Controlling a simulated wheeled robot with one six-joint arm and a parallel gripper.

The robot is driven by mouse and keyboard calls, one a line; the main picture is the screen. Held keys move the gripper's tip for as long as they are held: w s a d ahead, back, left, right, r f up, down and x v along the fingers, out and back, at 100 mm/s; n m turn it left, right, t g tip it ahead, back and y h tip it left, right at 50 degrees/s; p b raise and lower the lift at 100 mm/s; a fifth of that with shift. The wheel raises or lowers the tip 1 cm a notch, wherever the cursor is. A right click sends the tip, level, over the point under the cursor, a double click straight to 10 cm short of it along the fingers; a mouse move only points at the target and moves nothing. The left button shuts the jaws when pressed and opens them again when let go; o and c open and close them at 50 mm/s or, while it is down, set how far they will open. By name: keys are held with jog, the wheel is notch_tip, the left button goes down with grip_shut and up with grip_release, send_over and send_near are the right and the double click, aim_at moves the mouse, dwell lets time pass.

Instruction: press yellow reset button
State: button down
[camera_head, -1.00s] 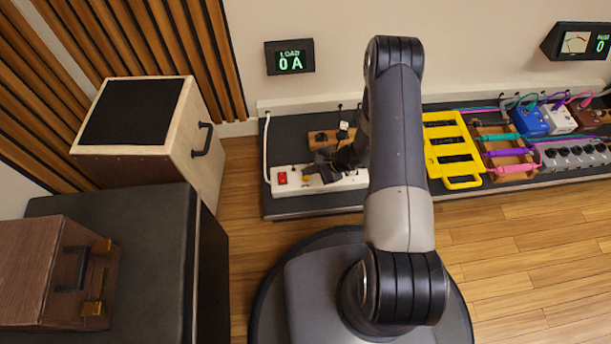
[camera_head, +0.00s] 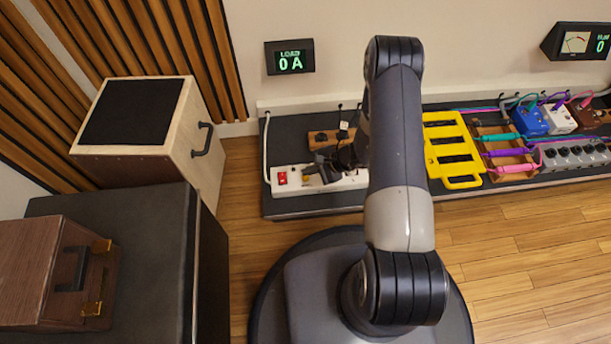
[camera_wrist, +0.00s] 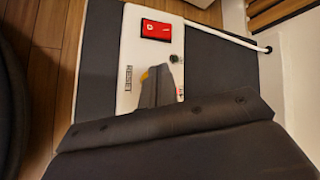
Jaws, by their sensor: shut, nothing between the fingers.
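A white power strip (camera_head: 292,188) lies on the dark board by the wall. It also shows in the wrist view (camera_wrist: 132,45), with a RESET label (camera_wrist: 127,77) along its edge. The yellow reset button (camera_wrist: 145,76) shows only as a small sliver beside the fingertips in the wrist view; the rest is hidden behind them. A speck of yellow also shows in the head view (camera_head: 308,178). My gripper (camera_wrist: 158,72) is shut and empty, its tips over the strip at the button. Whether they touch it I cannot tell. In the head view, my gripper (camera_head: 322,169) is partly hidden by my arm.
A red rocker switch (camera_wrist: 155,30) sits at the strip's end, with a small dark round part (camera_wrist: 174,59) near it.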

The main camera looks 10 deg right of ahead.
jog(key=shift+f, duration=0.2)
jog(key=shift+f+b, duration=0.3)
jog(key=shift+b, duration=0.45)
jog(key=shift+s+f+b, duration=0.25)
jog(key=shift+f+b, duration=0.55)
jog(key=shift+b, duration=0.15)
dwell(0.8)
jog(key=shift+r, duration=0.1)
jog(key=shift+s+r, duration=0.3)
jog(key=shift+r, duration=0.15)
jog(key=shift+w+r+p, duration=0.15)
jog(key=shift+r+p, duration=0.6)
jog(key=shift+r, duration=0.65)
jog(key=shift+w+r+p, duration=0.1)
jog(key=shift+r+p, duration=0.65)
jog(key=shift+r, duration=0.6)
